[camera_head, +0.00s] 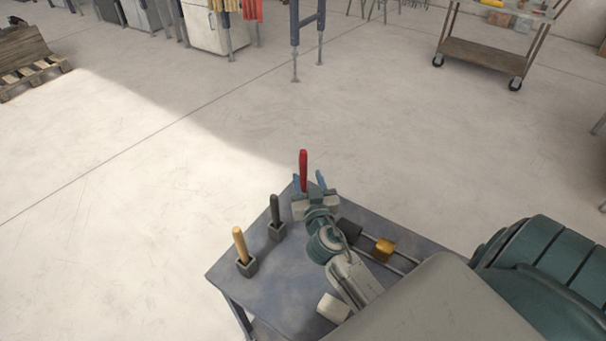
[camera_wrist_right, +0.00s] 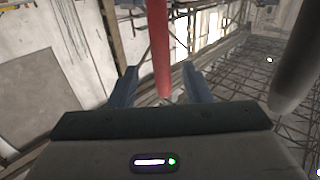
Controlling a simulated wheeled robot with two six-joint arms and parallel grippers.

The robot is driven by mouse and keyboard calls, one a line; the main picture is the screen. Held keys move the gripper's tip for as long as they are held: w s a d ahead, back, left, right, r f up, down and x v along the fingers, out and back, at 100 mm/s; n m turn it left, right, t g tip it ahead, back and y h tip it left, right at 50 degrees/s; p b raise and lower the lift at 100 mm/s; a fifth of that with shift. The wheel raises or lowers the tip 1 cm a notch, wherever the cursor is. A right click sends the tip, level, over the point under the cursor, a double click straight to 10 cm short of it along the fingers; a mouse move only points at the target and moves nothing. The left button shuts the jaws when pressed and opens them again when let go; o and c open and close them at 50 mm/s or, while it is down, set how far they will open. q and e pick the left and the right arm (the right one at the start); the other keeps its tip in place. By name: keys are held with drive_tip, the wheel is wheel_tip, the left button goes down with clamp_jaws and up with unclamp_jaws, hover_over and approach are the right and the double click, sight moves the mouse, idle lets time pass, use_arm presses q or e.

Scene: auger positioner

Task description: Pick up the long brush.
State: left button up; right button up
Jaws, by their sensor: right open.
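Three upright handles stand along the far left side of a small table. The red handle (camera_head: 303,168) looks the tallest. A black handle (camera_head: 275,208) and a tan handle (camera_head: 239,243) stand in small dark square holders. I cannot tell from the handles which is the long brush; their lower ends are hidden. My right gripper (camera_head: 309,181) is open at the red handle. In the right wrist view, the red handle (camera_wrist_right: 158,45) shows between the spread fingers (camera_wrist_right: 160,82), with gaps on both sides. The black handle (camera_wrist_right: 297,58) shows at the right. My left gripper is not in view.
The grey-blue table (camera_head: 281,279) also carries a device with rails, a dark block (camera_head: 350,229) and a yellow-orange block (camera_head: 384,249), right of my arm. A wheeled cart (camera_head: 483,55) stands far back right, a pallet (camera_head: 30,60) far left.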

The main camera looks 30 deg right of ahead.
sight(304, 169)
drive_tip(key=p+x, duration=0.2)
drive_tip(key=shift+w+r, duration=0.3)
drive_tip(key=shift+w, duration=0.1)
drive_tip(key=shift+f+p+x, duration=0.25)
drive_tip(key=shift+p+x, duration=0.05)
drive_tip(key=shift+x, duration=0.85)
drive_tip(key=shift+w+d, duration=0.15)
drive_tip(key=shift+w, duration=0.05)
drive_tip(key=shift+f, duration=0.1)
drive_tip(key=c, duration=0.8)
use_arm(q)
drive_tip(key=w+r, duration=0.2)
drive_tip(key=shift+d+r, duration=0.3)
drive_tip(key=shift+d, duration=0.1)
use_arm(e)
clamp_jaws()
